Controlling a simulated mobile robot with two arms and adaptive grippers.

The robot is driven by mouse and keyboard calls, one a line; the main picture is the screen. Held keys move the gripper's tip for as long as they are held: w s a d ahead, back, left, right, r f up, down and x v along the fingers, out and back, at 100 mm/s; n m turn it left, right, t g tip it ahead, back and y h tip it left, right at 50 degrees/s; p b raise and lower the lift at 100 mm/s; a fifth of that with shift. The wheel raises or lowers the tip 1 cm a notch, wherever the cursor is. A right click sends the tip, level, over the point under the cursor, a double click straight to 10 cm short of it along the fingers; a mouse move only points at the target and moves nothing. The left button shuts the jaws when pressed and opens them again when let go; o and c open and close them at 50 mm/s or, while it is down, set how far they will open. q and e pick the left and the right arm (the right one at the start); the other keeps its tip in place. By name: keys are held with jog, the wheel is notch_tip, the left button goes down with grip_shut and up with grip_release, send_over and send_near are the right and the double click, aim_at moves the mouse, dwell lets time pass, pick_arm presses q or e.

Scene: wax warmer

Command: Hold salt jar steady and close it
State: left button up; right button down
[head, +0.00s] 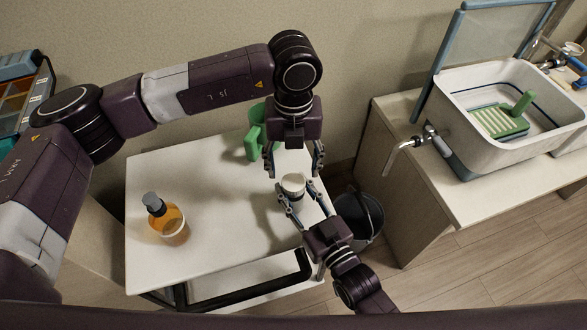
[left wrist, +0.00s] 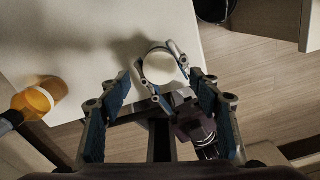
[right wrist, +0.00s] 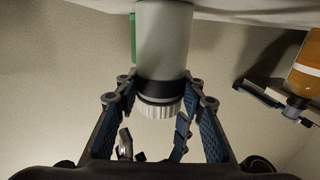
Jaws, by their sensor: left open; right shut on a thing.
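The salt jar (head: 292,186) stands upright on the white table near its right side. In the right wrist view, which is upside down, it has a pale grey body (right wrist: 163,40), a dark band and a white ribbed lid (right wrist: 158,109) at its top end. How tightly the lid sits cannot be told. My right gripper (head: 294,188) is shut on the jar, with one finger on each side. My left gripper (head: 295,172) points down above the jar, open and empty; its fingers are spread wide. The round white top (left wrist: 160,67) shows ahead of them in the left wrist view.
A green jug (head: 256,140) stands behind the jar, close to my left gripper. An amber bottle (head: 168,222) stands at the table's left. A dark bucket (head: 360,217) is on the floor to the right, before a counter with a sink (head: 515,105). The table's middle is clear.

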aim_at(293, 181)
pick_arm(q)
jog(key=shift+c, duration=0.4)
jog(key=shift+r+n, duration=1.6)
jog(key=shift+r, duration=0.15)
jog(key=shift+f, duration=0.15)
jog(key=shift+f, duration=3.9)
jog(key=shift+c, duration=0.3)
jog(key=c, duration=1.2)
jog(key=shift+o, duration=0.2)
jog(key=shift+m, duration=1.6)
